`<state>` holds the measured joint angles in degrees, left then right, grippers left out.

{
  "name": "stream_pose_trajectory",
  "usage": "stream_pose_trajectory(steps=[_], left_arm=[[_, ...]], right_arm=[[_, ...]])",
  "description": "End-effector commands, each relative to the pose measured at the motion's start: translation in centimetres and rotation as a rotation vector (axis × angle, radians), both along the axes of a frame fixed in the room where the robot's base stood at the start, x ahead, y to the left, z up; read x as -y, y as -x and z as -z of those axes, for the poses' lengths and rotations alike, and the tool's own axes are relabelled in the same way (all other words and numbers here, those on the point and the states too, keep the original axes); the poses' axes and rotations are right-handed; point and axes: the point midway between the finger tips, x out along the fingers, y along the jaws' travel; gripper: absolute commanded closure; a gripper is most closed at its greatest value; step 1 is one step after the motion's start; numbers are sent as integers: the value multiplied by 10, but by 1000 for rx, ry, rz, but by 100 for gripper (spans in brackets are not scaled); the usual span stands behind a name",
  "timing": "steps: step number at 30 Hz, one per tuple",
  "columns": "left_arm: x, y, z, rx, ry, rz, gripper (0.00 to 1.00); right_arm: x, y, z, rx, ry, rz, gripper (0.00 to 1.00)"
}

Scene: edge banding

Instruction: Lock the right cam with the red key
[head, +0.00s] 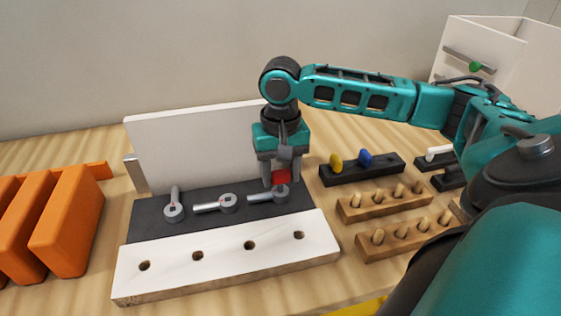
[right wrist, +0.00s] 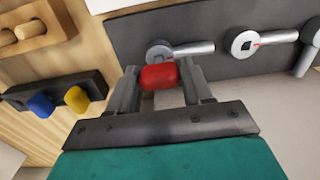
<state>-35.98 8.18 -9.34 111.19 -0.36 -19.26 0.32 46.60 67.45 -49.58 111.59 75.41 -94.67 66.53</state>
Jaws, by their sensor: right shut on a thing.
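My right gripper (head: 281,176) points down over the right end of the dark strip and is shut on the red key (head: 282,177). In the right wrist view the red key (right wrist: 159,76) sits between the two fingers, right at the right cam (right wrist: 160,52). In the head view the right cam (head: 281,193) is a grey disc with a lever pointing left. The key's lower end is hidden, so I cannot tell whether it is in the cam's socket. The middle cam (head: 228,203) has its lever pointing left; the left cam (head: 174,212) has its lever pointing away. My left gripper is not in view.
A white board (head: 200,150) stands behind the strip. A white panel with several holes (head: 220,257) lies in front. A black holder (head: 380,173) with yellow and blue keys and wooden peg racks (head: 384,203) are at right. Orange blocks (head: 68,232) stand at left.

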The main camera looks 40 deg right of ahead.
Motion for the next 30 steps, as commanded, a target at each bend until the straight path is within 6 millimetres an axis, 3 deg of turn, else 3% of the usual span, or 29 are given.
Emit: stream_pose_trajectory(steps=[30], left_arm=[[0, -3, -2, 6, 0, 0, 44]], right_arm=[[0, 0, 11, 0, -1, -1, 80]])
